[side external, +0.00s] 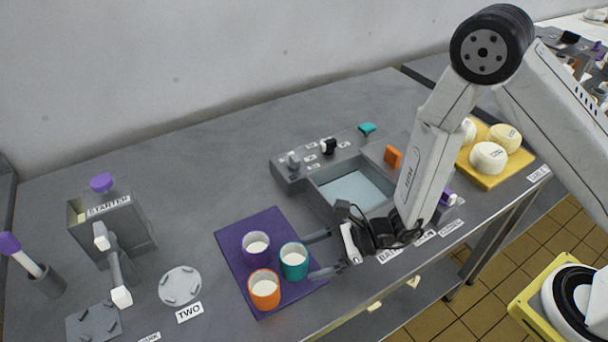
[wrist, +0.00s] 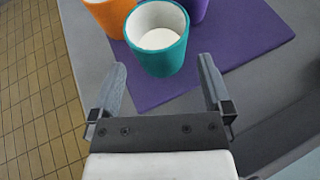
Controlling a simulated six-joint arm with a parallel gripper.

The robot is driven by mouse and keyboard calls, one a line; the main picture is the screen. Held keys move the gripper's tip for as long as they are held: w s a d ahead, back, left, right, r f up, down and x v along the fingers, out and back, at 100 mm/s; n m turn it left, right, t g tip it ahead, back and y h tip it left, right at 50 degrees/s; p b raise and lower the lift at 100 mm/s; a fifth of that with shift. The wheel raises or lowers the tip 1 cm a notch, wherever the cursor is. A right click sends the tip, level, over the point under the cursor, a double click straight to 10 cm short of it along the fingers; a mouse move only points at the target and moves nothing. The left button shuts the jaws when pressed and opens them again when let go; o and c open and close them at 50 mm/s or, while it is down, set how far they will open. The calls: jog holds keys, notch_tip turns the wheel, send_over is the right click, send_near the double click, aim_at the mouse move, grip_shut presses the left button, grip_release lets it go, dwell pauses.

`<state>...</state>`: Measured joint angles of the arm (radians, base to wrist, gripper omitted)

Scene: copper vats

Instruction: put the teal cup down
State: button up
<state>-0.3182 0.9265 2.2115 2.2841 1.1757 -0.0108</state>
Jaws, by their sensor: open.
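The teal cup (side external: 294,262) stands upright on the purple mat (side external: 240,235), with white contents inside. In the wrist view the teal cup (wrist: 158,42) is ahead of the fingertips, a little above the middle of the gap. My gripper (side external: 322,255) is open and empty, low at the mat's right edge, with its fingers pointing at the teal cup. In the wrist view my gripper (wrist: 164,75) shows its two fingers wide apart, with nothing between them.
An orange cup (side external: 264,288) and a purple cup (side external: 256,248) stand close to the teal cup on the mat. A grey console with a basin (side external: 355,188) lies behind my gripper. The STARTER dispenser (side external: 108,225) and round plate TWO (side external: 180,286) are at left. The table's front edge is close.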

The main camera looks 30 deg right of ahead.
notch_tip(320, 180, up, 7)
jog(key=shift+d, duration=0.15)
dwell(0.5)
dwell(0.4)
jog(key=shift+s, duration=0.1)
jog(key=s+d+r+n+g+h, duration=0.1)
jog(key=s+d+n+g+h, duration=0.5)
jog(key=s+d+n, duration=0.55)
jog(key=w+d+r+n+t+h, duration=0.1)
jog(key=w+d+r+n+h, duration=0.1)
jog(key=d+n, duration=0.3)
jog(key=w+d+r+n+t+h, duration=0.1)
jog(key=w+d+n+t+h, duration=0.1)
jog(key=d+n, duration=0.4)
jog(key=shift+w+d+r+h, duration=0.35)
jog(key=shift+w+d+h, duration=0.2)
jog(key=shift+d+h, duration=0.5)
jog(key=shift+a, duration=0.3)
